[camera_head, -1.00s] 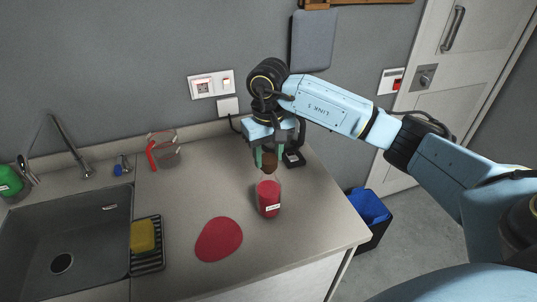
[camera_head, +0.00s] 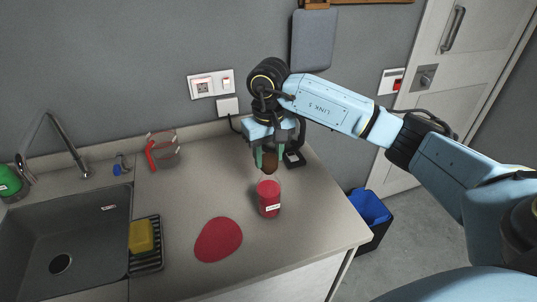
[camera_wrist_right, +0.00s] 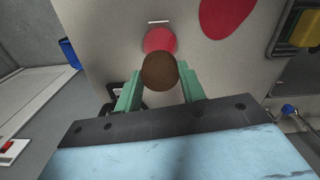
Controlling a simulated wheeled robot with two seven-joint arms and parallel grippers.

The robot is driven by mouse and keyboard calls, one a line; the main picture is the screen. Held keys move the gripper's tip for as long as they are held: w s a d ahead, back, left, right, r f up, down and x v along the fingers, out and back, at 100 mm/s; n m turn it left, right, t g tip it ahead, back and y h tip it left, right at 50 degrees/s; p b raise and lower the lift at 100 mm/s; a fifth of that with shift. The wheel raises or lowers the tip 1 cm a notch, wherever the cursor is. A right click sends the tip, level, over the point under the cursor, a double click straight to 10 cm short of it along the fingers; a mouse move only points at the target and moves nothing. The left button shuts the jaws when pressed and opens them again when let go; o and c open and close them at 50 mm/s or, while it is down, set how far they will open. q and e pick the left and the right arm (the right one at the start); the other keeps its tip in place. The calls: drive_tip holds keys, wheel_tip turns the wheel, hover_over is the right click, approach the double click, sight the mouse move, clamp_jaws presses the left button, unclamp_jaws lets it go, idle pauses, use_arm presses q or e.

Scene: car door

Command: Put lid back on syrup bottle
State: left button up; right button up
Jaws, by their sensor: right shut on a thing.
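The syrup bottle (camera_head: 269,200) is red with a small white label and stands upright on the counter. Its red top also shows in the right wrist view (camera_wrist_right: 160,40). My right gripper (camera_head: 265,163) is shut on a round brown lid (camera_head: 270,165). The lid also shows between the green fingers in the right wrist view (camera_wrist_right: 160,71), where it partly covers the bottle. In the head view the lid is just above and behind the bottle's top, with a small gap apparent. My left gripper is not in view.
A red mat (camera_head: 218,240) lies on the counter (camera_head: 190,195) left of the bottle. A sink (camera_head: 65,240), a yellow sponge (camera_head: 141,236) on a black rack and a measuring jug (camera_head: 163,152) are further left. A small black object (camera_head: 294,158) lies behind the gripper.

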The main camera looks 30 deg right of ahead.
drive_tip(key=shift+b, duration=0.3)
idle(0.5)
idle(0.4)
drive_tip(key=o, duration=1.5)
drive_tip(key=shift+r+p, duration=1.75)
drive_tip(key=shift+r, duration=1.8)
clamp_jaws()
